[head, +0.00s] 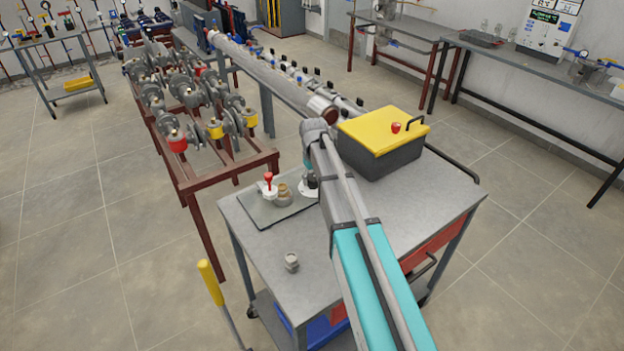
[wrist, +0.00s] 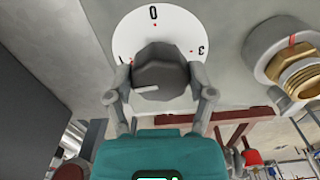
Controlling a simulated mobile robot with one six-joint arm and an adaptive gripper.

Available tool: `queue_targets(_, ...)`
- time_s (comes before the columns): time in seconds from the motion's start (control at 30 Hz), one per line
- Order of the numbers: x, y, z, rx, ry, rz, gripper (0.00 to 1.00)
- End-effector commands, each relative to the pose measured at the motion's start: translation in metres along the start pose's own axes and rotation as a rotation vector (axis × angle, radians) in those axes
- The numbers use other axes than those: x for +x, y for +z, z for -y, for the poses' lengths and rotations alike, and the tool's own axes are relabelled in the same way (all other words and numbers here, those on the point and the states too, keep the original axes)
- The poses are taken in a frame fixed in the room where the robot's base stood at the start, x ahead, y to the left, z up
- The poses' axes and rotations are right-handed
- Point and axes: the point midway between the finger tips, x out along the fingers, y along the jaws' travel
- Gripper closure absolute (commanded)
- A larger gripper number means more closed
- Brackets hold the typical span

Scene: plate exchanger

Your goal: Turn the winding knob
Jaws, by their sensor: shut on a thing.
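The winding knob (wrist: 160,73) is a dark grey knob with a white pointer line, set on a round white dial (wrist: 152,22) marked with 0 and 3. In the wrist view my gripper (wrist: 160,82) has its two fingers on either side of the knob, shut on it. The pointer line faces the lower left of the knob in that view. In the head view the white dial (head: 308,188) shows only partly on the cart's plate, and my arm hides the knob and most of my gripper.
A dark box with a yellow lid (head: 383,133) stands behind my arm on the cart (head: 345,262). A small grey fitting (head: 291,262) lies near the front. The cart's front surface is mostly clear.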

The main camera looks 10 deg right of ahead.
Motion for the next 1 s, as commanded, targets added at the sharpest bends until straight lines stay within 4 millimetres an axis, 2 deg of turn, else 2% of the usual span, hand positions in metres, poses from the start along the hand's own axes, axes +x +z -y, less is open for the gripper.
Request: queue_targets(1.0, -0.0005, -0.0039, 0.0021, -0.969, 0.000, -0.008, 0.78)
